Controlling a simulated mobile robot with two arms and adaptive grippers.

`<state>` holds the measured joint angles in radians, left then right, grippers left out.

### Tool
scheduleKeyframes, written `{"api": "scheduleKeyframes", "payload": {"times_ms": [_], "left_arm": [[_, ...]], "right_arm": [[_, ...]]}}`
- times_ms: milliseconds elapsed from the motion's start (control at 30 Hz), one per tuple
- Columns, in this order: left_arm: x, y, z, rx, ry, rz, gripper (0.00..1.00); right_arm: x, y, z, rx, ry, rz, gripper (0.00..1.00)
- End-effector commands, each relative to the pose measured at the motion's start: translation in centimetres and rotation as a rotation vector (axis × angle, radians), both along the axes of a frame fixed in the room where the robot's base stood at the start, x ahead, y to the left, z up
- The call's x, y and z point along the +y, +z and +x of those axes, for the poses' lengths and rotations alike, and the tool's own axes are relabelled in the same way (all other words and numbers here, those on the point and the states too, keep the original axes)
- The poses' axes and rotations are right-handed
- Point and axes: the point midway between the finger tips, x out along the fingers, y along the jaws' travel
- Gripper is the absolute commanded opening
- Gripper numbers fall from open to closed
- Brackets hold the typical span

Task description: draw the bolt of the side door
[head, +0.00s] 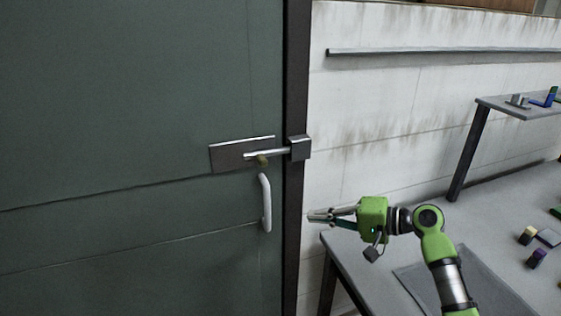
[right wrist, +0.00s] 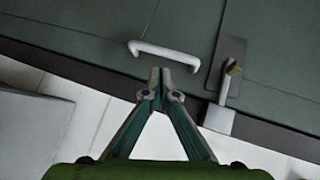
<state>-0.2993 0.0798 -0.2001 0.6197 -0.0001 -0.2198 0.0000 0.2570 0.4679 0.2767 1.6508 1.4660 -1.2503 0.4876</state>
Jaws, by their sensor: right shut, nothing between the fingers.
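The dark green side door (head: 120,100) fills the left of the head view. The bar's right end reaches the grey keeper block (head: 299,148) on the dark frame. A white handle (head: 266,203) is below the bolt. My right gripper (head: 312,216) is shut and empty, right of the handle and below the keeper.
A grey table (head: 500,225) stands at the right, with several small coloured blocks (head: 536,258) on it. A raised shelf (head: 520,108) holds small items. A rail (head: 440,51) runs along the white block wall (head: 400,110).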

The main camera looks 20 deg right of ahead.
Motion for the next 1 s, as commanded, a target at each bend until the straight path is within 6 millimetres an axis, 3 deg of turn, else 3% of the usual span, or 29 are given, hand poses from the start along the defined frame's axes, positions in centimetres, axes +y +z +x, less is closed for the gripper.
{"api": "scheduleKeyframes", "payload": {"times_ms": [33, 100, 200, 267, 733, 1000], "left_arm": [[0.0, 0.1, 0.0, 0.001, 0.0, 0.0, 0.4], [0.0, 0.1, 0.0, 0.001, 0.0, 0.0, 0.4], [0.0, 0.2, 0.0, 0.001, 0.0, 0.0, 0.4], [0.0, 0.2, 0.0, 0.001, 0.0, 0.0, 0.4], [0.0, 0.6, -0.1, 0.001, 0.0, 0.0, 0.4], [0.0, 2.7, -0.1, 0.001, 0.0, 0.0, 0.4]], "right_arm": [[-1.3, 3.6, 0.9, -0.033, -0.011, 0.076, 0.0], [-2.5, 7.3, 1.4, -0.064, -0.016, 0.166, 0.0], [-3.6, 10.7, 1.6, -0.095, -0.014, 0.249, 0.0], [-3.9, 11.8, 1.6, -0.103, -0.012, 0.274, 0.0], [-3.5, 12.3, 2.1, -0.107, -0.01, 0.288, 0.0], [0.1, 12.7, 5.3, -0.107, -0.008, 0.288, 0.0]]}}
